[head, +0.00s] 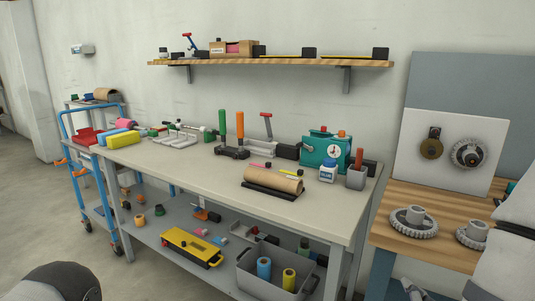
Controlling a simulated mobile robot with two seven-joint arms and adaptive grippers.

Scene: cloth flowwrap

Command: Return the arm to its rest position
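Parts of my own arms show at the picture's edges: a dark rounded part at the bottom left and white links with a dark joint at the right edge. Neither gripper can be made out in the head view, so I cannot see whether they are open, shut or holding anything. The right-side links stand in front of the wooden-topped bench (391,203).
A long workbench (215,177) holds a brown paper roll (272,179), a teal machine with a dial (325,149) and a glue bottle (328,172). Below is a grey bin (275,286). Gears (412,222) lie on the right bench. A blue cart (85,178) stands left.

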